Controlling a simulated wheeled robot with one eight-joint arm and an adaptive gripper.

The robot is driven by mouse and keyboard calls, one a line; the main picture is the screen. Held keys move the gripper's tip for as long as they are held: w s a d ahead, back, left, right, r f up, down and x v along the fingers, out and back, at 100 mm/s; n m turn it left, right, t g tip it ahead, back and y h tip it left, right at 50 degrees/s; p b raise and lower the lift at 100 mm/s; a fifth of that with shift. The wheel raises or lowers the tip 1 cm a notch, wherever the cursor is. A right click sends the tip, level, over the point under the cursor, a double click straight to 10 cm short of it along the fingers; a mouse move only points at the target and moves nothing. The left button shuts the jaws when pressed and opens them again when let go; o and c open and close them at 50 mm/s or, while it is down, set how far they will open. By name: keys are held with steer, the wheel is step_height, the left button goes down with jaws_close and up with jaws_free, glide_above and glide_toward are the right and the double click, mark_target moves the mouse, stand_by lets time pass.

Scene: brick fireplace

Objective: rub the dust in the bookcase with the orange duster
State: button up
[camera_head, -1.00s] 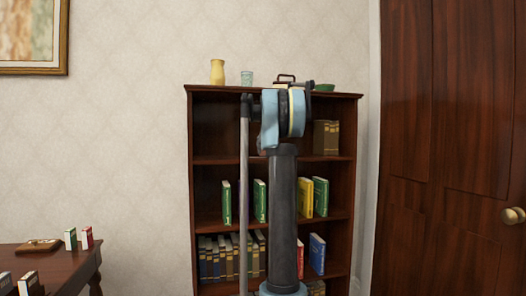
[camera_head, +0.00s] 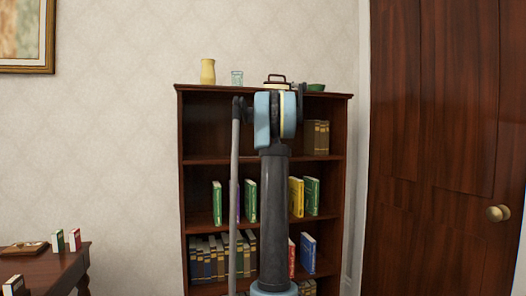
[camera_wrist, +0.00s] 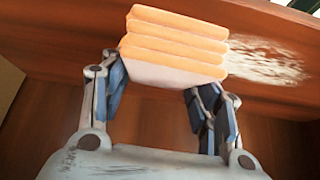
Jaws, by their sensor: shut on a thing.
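The brown wooden bookcase (camera_head: 205,130) stands against the wall in the head view, partly covered by my arm. In the wrist view my gripper (camera_wrist: 165,78) is shut on the orange duster (camera_wrist: 175,42), a ridged orange block with a pale lower face. The dust (camera_wrist: 268,60) is a whitish streaky patch on the wooden board, just right of the duster. The duster overlaps the patch's left edge in the picture; I cannot tell if it touches the board. In the head view my gripper, the duster and the dust are hidden behind my arm.
A yellow vase (camera_head: 208,71), a glass (camera_head: 237,78) and a green bowl (camera_head: 316,87) stand on the bookcase top. Books (camera_head: 317,136) fill parts of the shelves. A wooden table (camera_head: 62,270) is at lower left, and a door (camera_head: 430,150) at right.

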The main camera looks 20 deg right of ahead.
steer(key=shift+d, duration=0.5)
steer(key=shift+a+f, duration=0.1)
steer(key=shift+a+r, duration=0.2)
steer(key=shift+a, duration=3.55)
steer(key=shift+a+f, duration=0.15)
steer(key=shift+a, duration=7.35)
